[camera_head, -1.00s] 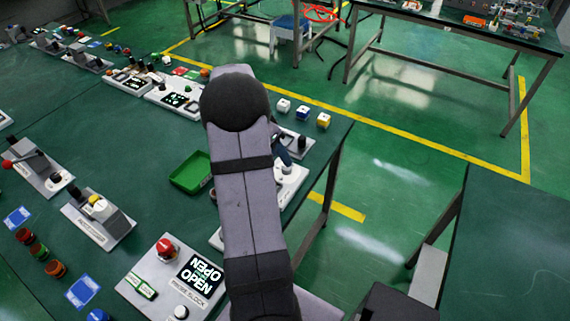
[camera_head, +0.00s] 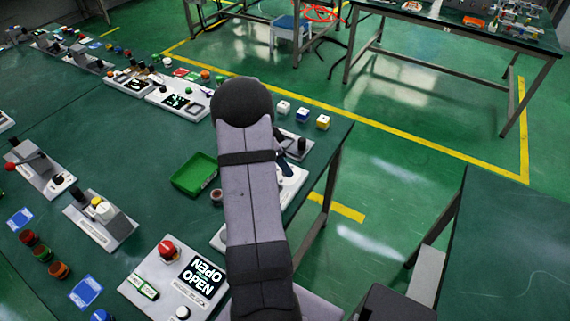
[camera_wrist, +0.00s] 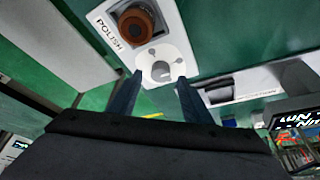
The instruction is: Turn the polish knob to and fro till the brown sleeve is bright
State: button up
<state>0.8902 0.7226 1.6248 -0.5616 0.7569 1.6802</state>
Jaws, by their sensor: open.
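In the wrist view, the brown sleeve (camera_wrist: 136,24) sits upright in a dark holder on the white polish station (camera_wrist: 98,16). Beside it on the same plate is the round white polish knob (camera_wrist: 162,66), with small grey marks on its face. My gripper (camera_wrist: 160,77) is open, with its two dark fingertips on either side of the knob in this picture. I cannot tell whether they touch it. In the head view, my arm hides most of the station, and only a white part of the plate (camera_head: 292,184) shows to the right.
A green tray (camera_head: 194,174) and a small brown cylinder (camera_head: 216,195) lie left of my arm. A block station (camera_head: 150,270) with a red button stands in front. Small cubes (camera_head: 303,115) stand near the table's right edge, beyond which is open floor.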

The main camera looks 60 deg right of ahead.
jog(key=shift+x, duration=1.15)
jog(key=shift+c, duration=0.4)
jog(key=c, duration=1)
jog(key=shift+f+n+b, duration=0.1)
jog(key=shift+n+b, duration=0.2)
